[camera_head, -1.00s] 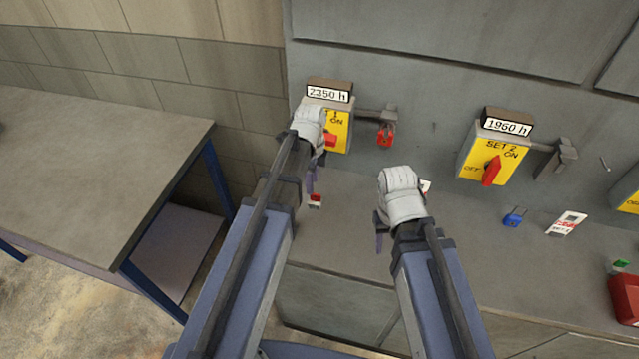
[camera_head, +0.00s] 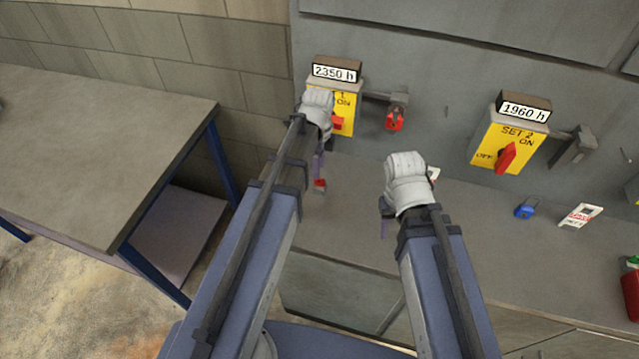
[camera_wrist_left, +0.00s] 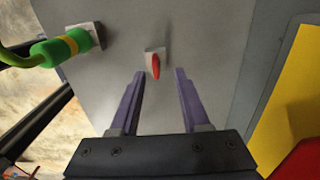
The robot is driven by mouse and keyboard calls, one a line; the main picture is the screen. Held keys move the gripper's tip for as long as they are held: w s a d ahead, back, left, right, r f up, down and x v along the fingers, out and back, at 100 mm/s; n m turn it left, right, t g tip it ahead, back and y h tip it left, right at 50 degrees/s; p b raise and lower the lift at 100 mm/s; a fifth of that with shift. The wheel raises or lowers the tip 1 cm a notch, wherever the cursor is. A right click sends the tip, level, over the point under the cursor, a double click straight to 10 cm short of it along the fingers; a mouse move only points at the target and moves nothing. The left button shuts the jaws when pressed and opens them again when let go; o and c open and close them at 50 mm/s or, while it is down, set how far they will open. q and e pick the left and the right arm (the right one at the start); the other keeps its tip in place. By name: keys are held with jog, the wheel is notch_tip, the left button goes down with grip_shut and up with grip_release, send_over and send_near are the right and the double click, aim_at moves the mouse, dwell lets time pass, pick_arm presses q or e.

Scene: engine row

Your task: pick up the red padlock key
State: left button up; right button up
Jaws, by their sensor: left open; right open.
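The red padlock key (camera_head: 320,184) is a small red piece on the grey ledge, partly hidden by my left gripper in the head view. In the left wrist view the red key (camera_wrist_left: 156,67) lies against a small pale grey piece, just beyond the fingertips and roughly between their lines. My left gripper (camera_wrist_left: 158,73) is open and empty; in the head view it (camera_head: 319,165) points down over the key. My right gripper (camera_head: 384,215) is open over the ledge to the right, its fingers mostly hidden. A red padlock (camera_head: 395,121) hangs on the set 1 hasp.
Yellow switch boxes for set 1 (camera_head: 345,110) and set 2 (camera_head: 507,145) stand behind the ledge. A blue padlock (camera_head: 525,208) and a tag (camera_head: 580,216) lie to the right. A green and yellow cylinder (camera_wrist_left: 62,48) with a cord shows left of the key. A table (camera_head: 100,150) stands left.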

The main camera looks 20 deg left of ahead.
aim_at(320, 179)
pick_arm(q)
jog(key=f+b, duration=0.3)
jog(key=f, duration=0.1)
jog(key=shift+s+d+b, duration=0.2)
jog(key=shift+s+b, duration=0.2)
pick_arm(e)
notch_tip(320, 179, down, 4)
jog(key=shift+f, duration=0.1)
pick_arm(q)
jog(key=shift+f+b, duration=0.5)
jog(key=shift+f, duration=0.1)
pick_arm(e)
jog(key=shift+f, duration=0.45)
pick_arm(q)
jog(key=shift+r, duration=0.1)
pick_arm(e)
jog(key=shift+r, duration=0.1)
pick_arm(q)
jog(key=shift+c, duration=0.2)
grip_shut()
